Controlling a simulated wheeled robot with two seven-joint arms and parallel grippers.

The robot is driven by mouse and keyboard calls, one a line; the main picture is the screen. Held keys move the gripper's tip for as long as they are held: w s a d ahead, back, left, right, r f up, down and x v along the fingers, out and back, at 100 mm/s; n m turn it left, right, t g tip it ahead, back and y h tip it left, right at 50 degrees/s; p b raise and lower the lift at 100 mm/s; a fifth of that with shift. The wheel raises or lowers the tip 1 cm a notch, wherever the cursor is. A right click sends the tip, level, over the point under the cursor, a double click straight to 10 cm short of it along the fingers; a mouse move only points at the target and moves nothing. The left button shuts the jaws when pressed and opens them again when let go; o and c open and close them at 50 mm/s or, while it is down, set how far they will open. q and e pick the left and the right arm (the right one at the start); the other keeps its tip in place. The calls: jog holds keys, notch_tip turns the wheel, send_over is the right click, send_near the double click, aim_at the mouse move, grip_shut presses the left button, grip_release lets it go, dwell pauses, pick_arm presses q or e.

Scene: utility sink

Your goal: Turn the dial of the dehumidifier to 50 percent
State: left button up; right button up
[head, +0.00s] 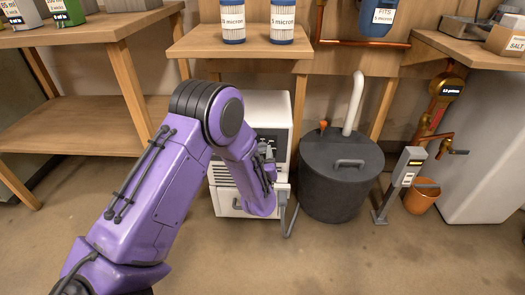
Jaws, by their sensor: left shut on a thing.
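The dehumidifier (267,103) is a white box on the floor under the middle wooden table, with vents and a dark panel on its front. My left arm reaches across its front and covers much of it. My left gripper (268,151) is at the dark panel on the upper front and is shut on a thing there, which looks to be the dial. The dial itself and its markings are hidden behind the gripper, so its setting cannot be read. My right gripper is not in view.
A dark lidded tank (340,185) with a white pipe stands close right of the dehumidifier. A grey post device (402,180) and a copper-coloured bucket (422,197) stand farther right. Two filter cartridges (282,22) stand on the table above. The floor in front is clear.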

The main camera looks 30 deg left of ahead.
pick_arm(q)
jog(key=n+p, duration=0.1)
jog(key=n, duration=0.2)
jog(key=shift+f+n+p, duration=0.15)
jog(key=shift+n+p, duration=0.25)
jog(key=shift+n, duration=0.6)
jog(key=shift+s, duration=0.1)
jog(key=o, duration=1.1)
jog(key=shift+c, duration=0.2)
